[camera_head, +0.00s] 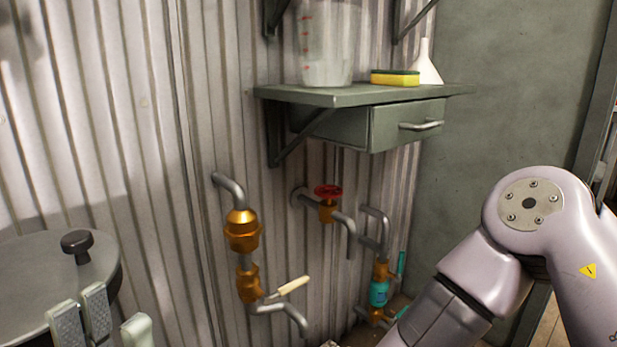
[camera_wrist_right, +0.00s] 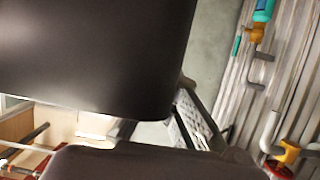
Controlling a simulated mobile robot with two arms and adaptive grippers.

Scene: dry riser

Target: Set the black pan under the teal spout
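A brass and teal valve (camera_head: 379,293) stands low on the pipework by the corrugated wall, its outlet end hidden behind my right arm and the frame edge. Its teal part also shows in the right wrist view (camera_wrist_right: 262,10). My left gripper (camera_head: 98,322) is at the bottom left, by the lidded grey drum; only its finger ends show, and its opening is unclear. My right arm reaches down at the right and its gripper is out of the head view. A big dark surface (camera_wrist_right: 90,55) fills the upper left of the right wrist view; I cannot tell whether it is the pan.
A brass valve with a cream lever (camera_head: 292,286) and a red-wheeled tap (camera_head: 328,194) are on the wall. Above is a shelf (camera_head: 330,96) with a drawer, a clear jug (camera_head: 328,45), a sponge (camera_head: 395,78) and a white funnel (camera_head: 427,65). The drum (camera_head: 45,270) stands left.

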